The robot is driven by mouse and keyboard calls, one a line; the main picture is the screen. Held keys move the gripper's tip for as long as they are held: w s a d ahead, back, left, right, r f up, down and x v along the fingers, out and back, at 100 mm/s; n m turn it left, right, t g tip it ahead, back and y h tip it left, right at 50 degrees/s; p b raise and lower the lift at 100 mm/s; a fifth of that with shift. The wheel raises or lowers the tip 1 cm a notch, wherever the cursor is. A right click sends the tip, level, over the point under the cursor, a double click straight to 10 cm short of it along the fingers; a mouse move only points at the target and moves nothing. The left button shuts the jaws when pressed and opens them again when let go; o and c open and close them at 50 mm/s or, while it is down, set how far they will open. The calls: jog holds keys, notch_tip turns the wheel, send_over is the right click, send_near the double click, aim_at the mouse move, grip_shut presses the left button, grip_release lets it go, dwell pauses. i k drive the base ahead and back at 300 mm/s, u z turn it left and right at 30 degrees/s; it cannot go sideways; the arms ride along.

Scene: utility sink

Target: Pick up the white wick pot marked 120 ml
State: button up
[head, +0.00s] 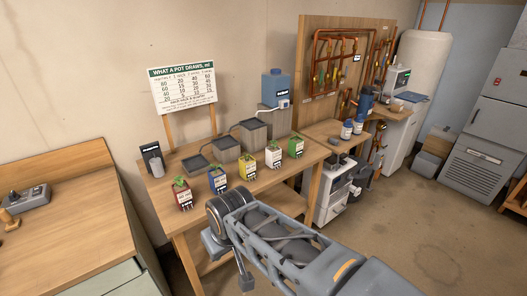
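The white pot (273,157) stands on the wooden bench among a row of small pots, between the yellow pot (247,169) and the green pot (296,146). It has a green plant on top and a dark label on its front. The label is too small to read, so I cannot confirm 120 ml. Nothing touches the pot from my side. My arm crosses the lower middle of the view, in front of and below the bench edge. I cannot make out my gripper's fingers.
A red pot (183,194) and a blue pot (218,180) stand farther left in the row. Grey stepped blocks (254,134) with a blue container (276,88) stand behind. A chart sign (182,88) rises at the back. A grey device (153,159) stands at the bench's left end.

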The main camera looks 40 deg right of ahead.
aim_at(273, 153)
jog(key=z, duration=0.5)
jog(key=i, duration=1.05)
jog(key=z, duration=0.65)
